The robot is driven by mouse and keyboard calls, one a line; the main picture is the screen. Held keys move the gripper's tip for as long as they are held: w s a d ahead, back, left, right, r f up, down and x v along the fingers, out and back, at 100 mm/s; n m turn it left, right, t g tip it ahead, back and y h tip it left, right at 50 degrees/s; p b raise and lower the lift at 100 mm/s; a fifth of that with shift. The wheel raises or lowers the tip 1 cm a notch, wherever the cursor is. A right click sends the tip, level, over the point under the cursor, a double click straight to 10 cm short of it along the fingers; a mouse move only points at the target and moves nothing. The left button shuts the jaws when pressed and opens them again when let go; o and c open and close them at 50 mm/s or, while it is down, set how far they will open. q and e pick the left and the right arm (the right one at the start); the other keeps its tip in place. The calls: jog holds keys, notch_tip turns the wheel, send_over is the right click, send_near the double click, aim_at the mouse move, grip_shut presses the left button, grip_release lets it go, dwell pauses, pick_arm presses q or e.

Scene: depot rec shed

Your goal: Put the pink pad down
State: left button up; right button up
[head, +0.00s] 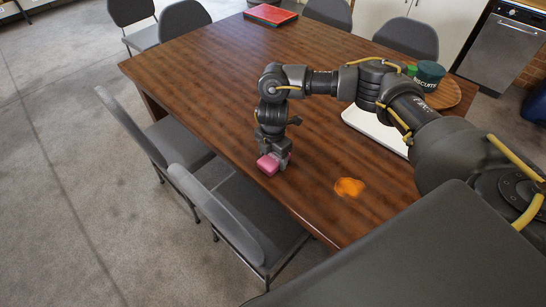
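The pink pad (267,165) is at the wooden table's (222,80) near left edge, under my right gripper (274,156). My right gripper points down with its fingers around the pad and looks shut on it. The pad looks at or very close to the table top; I cannot tell whether it touches. The fingers hide part of the pad. My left gripper is not in view.
A white flat item (374,128), a dark biscuits tin (429,76) and a round wooden board (444,95) are behind my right arm. A red flat box (270,15) lies at the far end. Grey chairs (235,220) line the left side.

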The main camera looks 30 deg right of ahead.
aim_at(274, 157)
jog(key=shift+s+f, duration=0.65)
jog(key=shift+f, duration=0.05)
notch_tip(274, 157, up, 14)
jog(key=p, duration=0.1)
jog(key=shift+w+f, duration=0.2)
jog(key=shift+w, duration=0.1)
jog(key=shift+d, duration=0.15)
